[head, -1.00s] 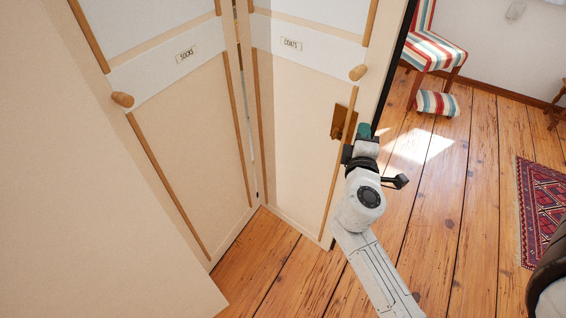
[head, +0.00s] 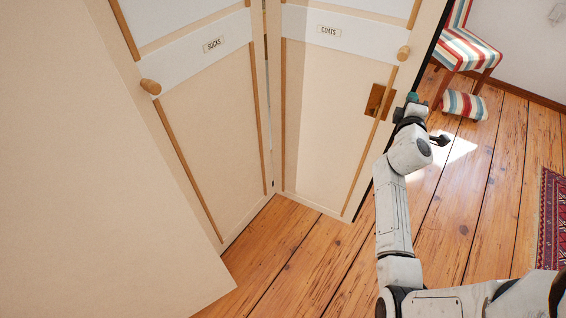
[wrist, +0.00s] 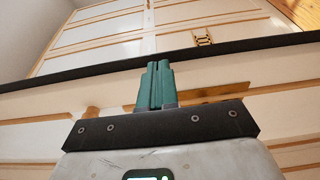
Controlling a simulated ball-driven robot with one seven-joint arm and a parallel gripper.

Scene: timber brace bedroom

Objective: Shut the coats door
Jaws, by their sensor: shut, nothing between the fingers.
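The coats door (head: 325,120) is a cream panel with wooden trim, a label reading COATS (head: 328,30), a round wooden knob (head: 403,53) and a brown metal plate (head: 380,102). In the head view it stands open at an angle to the socks door (head: 205,110), with its dark free edge to the right. My gripper (head: 412,97) is at that free edge, right of the plate; contact cannot be told. In the wrist view my gripper's teal fingers (wrist: 155,85) are together and empty, against a dark edge strip (wrist: 230,48).
A plain cream panel (head: 90,170) fills the left. Plank floor (head: 440,220) lies open to the right. A striped chair (head: 465,45), a striped cushion-like block (head: 464,105) and a patterned rug (head: 553,220) stand or lie beyond my arm.

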